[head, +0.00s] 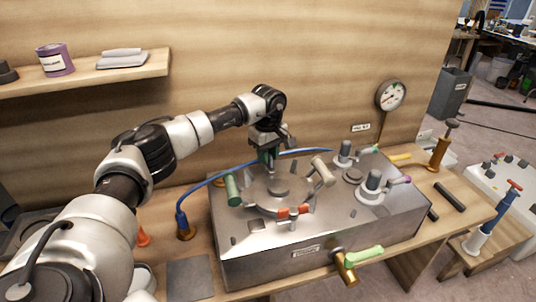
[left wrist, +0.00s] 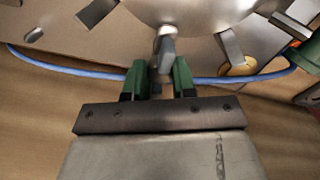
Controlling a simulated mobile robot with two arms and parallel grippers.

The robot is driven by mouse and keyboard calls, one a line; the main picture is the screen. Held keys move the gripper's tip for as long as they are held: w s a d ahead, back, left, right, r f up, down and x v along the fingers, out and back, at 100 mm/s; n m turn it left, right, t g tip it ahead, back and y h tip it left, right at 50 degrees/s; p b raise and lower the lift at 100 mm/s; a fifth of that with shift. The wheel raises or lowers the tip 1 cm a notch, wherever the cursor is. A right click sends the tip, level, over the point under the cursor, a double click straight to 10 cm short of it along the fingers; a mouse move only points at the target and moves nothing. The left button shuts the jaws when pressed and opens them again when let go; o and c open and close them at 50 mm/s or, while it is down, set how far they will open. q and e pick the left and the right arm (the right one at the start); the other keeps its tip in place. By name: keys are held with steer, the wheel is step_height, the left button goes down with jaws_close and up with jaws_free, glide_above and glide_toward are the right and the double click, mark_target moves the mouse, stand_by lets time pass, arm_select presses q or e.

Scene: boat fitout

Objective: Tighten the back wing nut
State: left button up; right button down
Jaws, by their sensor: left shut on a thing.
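A round metal hatch lid (head: 278,190) lies on top of a grey metal box (head: 290,252). Around its rim are a green handle (head: 232,190) at left, a red one (head: 290,212) in front and a beige one (head: 322,172) at right. My left gripper (head: 267,158) points down at the lid's back edge. In the left wrist view its green fingers are shut on a grey metal piece (left wrist: 167,45), seemingly the back wing nut, at the rim of the lid. The gripper hides most of this nut in the head view. My right gripper is out of view.
A blue hose (head: 205,181) arcs behind the lid, close to my left gripper. Grey-capped fittings (head: 373,184) stand on the box's right side. A pressure gauge (head: 391,95) is on the wooden wall behind. A yellow-green-handled brass valve (head: 347,268) sticks out in front.

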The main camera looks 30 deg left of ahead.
arm_select(q)
steer(key=shift+r, duration=0.1)
steer(key=o, duration=0.9)
step_height(320, 180, up, 11)
steer(key=shift+f+b, duration=0.15)
steer(key=shift+b, duration=0.35)
steer(key=shift+f, duration=0.1)
